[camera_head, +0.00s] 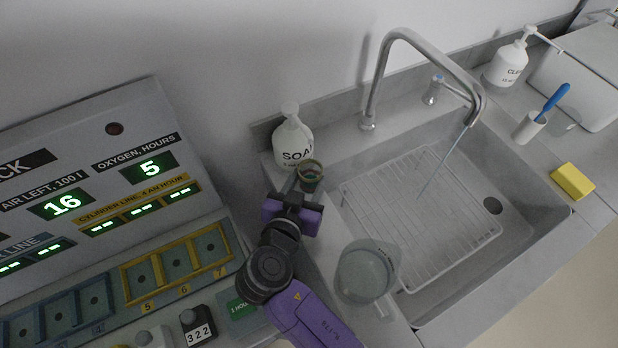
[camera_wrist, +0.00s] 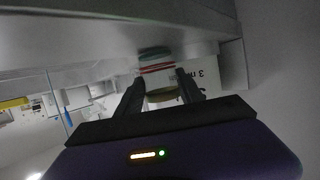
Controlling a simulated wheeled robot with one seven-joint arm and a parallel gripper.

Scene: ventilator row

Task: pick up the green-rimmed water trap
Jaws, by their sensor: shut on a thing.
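The water trap (camera_head: 311,174) is a small cup with a dull green rim and a brownish inside, in front of the soap bottle in the head view. My gripper (camera_head: 304,186) is shut on it; the jaws partly hide its near side. In the wrist view, the two dark fingers of my gripper (camera_wrist: 160,88) stand on either side of the trap (camera_wrist: 164,97), whose olive rim shows between them. Whether the trap touches the counter is not clear.
The soap bottle (camera_head: 292,138) stands just behind the trap. A clear jug (camera_head: 366,271) stands right of my arm, near the sink (camera_head: 530,225) with its wire rack and running tap (camera_head: 392,45). The ventilator panel (camera_head: 95,190) fills the left. A yellow sponge (camera_head: 572,181) lies far right.

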